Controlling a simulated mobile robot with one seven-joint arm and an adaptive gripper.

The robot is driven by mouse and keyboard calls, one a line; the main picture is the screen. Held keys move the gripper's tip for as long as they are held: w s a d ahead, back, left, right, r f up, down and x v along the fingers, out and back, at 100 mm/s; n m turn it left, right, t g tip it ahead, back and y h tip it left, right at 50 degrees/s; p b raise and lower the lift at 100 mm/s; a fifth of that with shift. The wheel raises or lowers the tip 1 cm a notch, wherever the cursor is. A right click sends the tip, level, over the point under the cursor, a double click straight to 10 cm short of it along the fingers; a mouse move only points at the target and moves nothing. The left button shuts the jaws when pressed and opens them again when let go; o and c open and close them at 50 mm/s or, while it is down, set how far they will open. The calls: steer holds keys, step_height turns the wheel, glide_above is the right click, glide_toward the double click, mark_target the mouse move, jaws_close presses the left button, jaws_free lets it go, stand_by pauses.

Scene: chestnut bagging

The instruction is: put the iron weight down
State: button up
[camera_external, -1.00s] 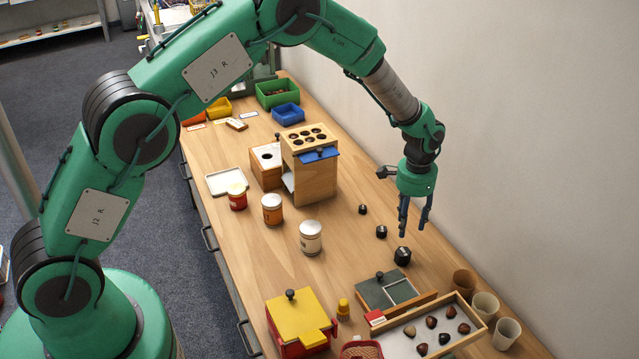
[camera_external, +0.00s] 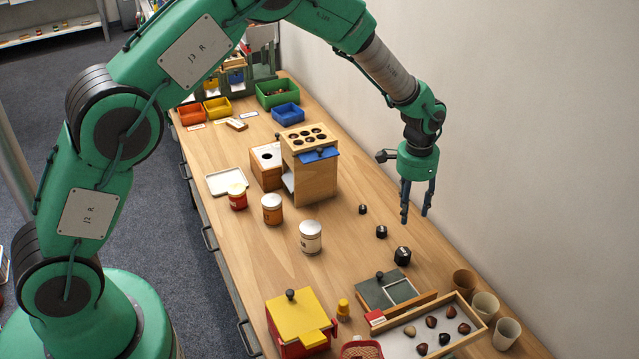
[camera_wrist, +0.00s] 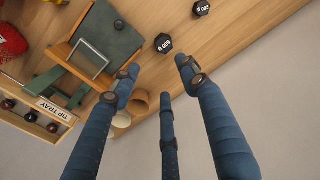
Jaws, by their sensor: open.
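Three black iron weights stand in a row on the wooden table: a small one (camera_external: 362,209), a medium one (camera_external: 381,232) and the largest (camera_external: 402,256) closest to the hinged-lid box. In the wrist view the largest weight (camera_wrist: 163,43) and another weight (camera_wrist: 202,8) show, both with white markings. My gripper (camera_external: 414,218) is open and empty. It hangs above the table's wall side, clear of the weights. In the wrist view its blue fingers (camera_wrist: 157,72) are spread with nothing between them.
A box with a grey lid (camera_external: 382,291), a tray of chestnuts (camera_external: 486,336) and several cups (camera_external: 484,305) stand near the largest weight. A wooden box with holes (camera_external: 312,175) and several jars (camera_external: 311,238) stand to the left. The wall (camera_external: 520,130) is close on the right.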

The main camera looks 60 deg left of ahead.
steer(key=s+d+r+t, duration=0.1)
steer(key=s+d+r, duration=0.1)
steer(key=s+r, duration=0.6)
steer(key=s+d+r+t, duration=0.1)
steer(key=s+d+r, duration=0.25)
steer(key=r, duration=0.95)
steer(key=s+d+r+t, duration=0.1)
steer(key=s+d+r, duration=0.1)
steer(key=s+r, duration=0.65)
steer(key=s+d+r+t, duration=0.1)
steer(key=s+r, duration=0.3)
steer(key=s, duration=1)
steer(key=s+d+r+t, duration=0.1)
steer(key=s+d+r, duration=0.2)
steer(key=s, duration=1.1)
step_height(320, 180, up, 2)
steer(key=shift+d+r, duration=0.2)
steer(key=shift+s+f, duration=0.1)
step_height(320, 180, down, 2)
steer(key=b, duration=0.2)
steer(key=shift+f+b, duration=0.25)
steer(key=shift+b, duration=0.15)
